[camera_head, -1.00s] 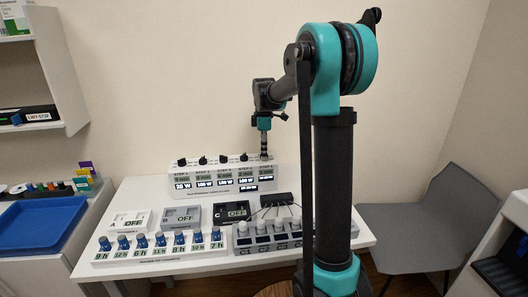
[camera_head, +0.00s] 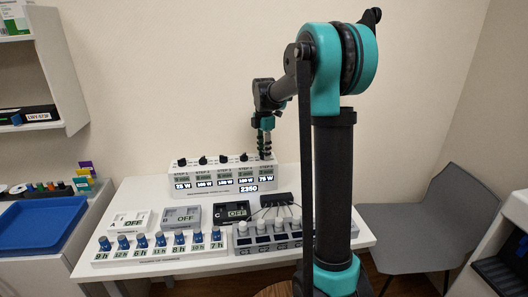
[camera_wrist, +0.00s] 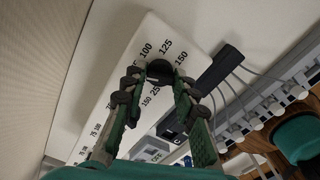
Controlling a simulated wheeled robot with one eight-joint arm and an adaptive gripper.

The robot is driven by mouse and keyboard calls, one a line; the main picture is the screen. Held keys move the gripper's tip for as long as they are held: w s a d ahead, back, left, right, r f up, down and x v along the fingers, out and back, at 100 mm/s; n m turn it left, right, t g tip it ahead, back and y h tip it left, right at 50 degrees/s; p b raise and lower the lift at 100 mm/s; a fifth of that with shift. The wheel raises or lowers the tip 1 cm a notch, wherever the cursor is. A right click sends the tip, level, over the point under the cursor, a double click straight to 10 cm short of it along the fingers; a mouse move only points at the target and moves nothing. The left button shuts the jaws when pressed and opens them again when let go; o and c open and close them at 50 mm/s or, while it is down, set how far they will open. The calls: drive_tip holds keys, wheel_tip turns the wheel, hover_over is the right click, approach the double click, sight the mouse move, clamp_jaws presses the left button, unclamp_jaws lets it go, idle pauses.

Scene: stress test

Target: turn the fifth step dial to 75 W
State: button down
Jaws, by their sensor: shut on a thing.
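The white step panel (camera_head: 212,189) stands at the back of the table, with a row of dark dials along its top and lit displays on its front. My gripper (camera_head: 265,156) points down at its right end and is shut on the fifth step dial. In the wrist view the dark round dial (camera_wrist: 160,68) sits between my fingertips (camera_wrist: 159,78), with printed numbers such as 100, 125 and 150 around it. The fifth display (camera_head: 265,179) reads 75 W. The first display (camera_head: 182,185) appears to read 25 W. My fingers hide part of the dial and its scale.
Boxes A (camera_head: 131,221), B (camera_head: 180,217) and C (camera_head: 232,213) stand in front of the panel. A row of blue-knobbed timers (camera_head: 160,251) and a grey knob unit (camera_head: 268,239) are nearer. A black cable block (camera_head: 277,200) lies right of C.

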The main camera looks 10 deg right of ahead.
idle(0.3)
drive_tip(key=c, duration=1.2)
unclamp_jaws()
drive_tip(key=shift+r, duration=0.1)
wheel_tip(320, 180, up, 12)
drive_tip(key=shift+f, duration=0.1)
